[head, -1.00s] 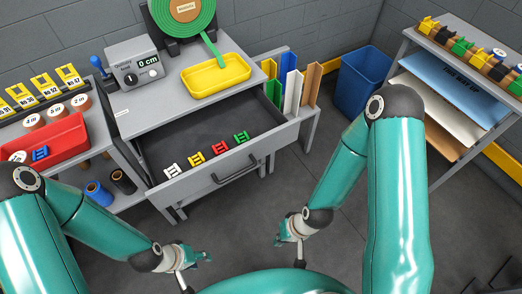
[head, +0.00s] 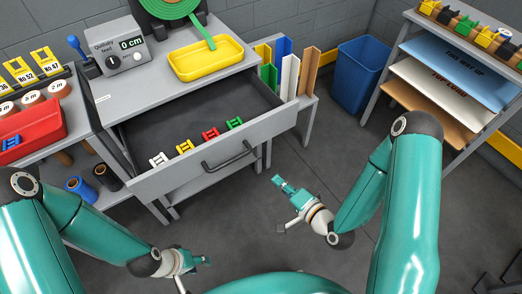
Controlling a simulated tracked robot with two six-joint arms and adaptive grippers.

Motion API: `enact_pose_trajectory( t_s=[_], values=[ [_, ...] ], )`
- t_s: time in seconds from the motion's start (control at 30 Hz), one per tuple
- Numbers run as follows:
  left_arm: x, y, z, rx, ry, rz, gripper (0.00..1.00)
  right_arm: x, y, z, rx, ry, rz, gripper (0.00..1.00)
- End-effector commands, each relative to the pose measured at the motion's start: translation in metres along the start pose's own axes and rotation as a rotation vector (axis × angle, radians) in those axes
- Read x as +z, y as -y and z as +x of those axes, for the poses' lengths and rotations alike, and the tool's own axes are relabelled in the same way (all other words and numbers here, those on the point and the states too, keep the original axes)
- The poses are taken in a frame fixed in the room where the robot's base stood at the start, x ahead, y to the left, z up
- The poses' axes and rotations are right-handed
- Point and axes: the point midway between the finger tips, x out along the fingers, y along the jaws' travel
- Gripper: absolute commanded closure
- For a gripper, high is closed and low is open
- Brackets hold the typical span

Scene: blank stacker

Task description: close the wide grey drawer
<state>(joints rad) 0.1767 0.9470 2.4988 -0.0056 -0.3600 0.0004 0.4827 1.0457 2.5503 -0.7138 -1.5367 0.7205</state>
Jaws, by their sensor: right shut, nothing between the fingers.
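The wide grey drawer (head: 212,165) stands pulled out from the grey workbench, with a dark handle (head: 230,156) on its front. White, yellow, red and green small pieces (head: 184,146) sit in a row inside it near the front. My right gripper (head: 278,182) is shut and empty, in front of and to the right of the drawer front, apart from the handle. My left gripper (head: 203,260) is low at the front, well away from the drawer; its fingers are too small to tell if open or shut.
A yellow tray (head: 205,62) and a gauge box (head: 118,54) stand on the bench top. A side rack (head: 312,62) holds upright coloured strips right of the drawer. A blue bin (head: 361,75) is further right. The floor before the drawer is clear.

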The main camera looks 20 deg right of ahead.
Motion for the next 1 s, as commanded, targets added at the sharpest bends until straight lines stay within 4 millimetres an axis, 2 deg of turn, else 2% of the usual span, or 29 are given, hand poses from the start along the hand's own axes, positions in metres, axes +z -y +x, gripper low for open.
enact_pose_trajectory(
  t_s=[0.03,0.1,0.23,0.37,0.47,0.8,1.0],
  values=[
    [0.000,0.004,0.012,0.000,0.000,0.000,0.60,-0.006,-0.001,-0.001,-0.067,-0.037,0.059,1.00],
    [0.000,0.006,0.016,0.000,0.000,0.000,0.60,-0.015,0.009,-0.006,-0.147,-0.072,0.125,1.00],
    [0.000,0.007,0.020,0.000,-0.001,0.000,0.60,-0.024,0.019,-0.011,-0.229,-0.104,0.193,1.00],
    [0.000,0.007,0.021,0.000,-0.001,0.000,0.60,-0.026,0.025,-0.003,-0.246,-0.108,0.201,1.00],
    [0.000,0.008,0.023,0.000,-0.001,0.000,0.60,-0.028,0.029,0.010,-0.249,-0.106,0.199,1.00],
    [0.000,0.004,0.010,0.000,-0.001,0.000,0.60,-0.037,0.046,0.076,-0.245,-0.108,0.198,1.00],
    [0.000,0.002,0.006,0.000,-0.001,0.000,0.60,-0.042,0.052,0.106,-0.243,-0.109,0.200,1.00]
  ],
)
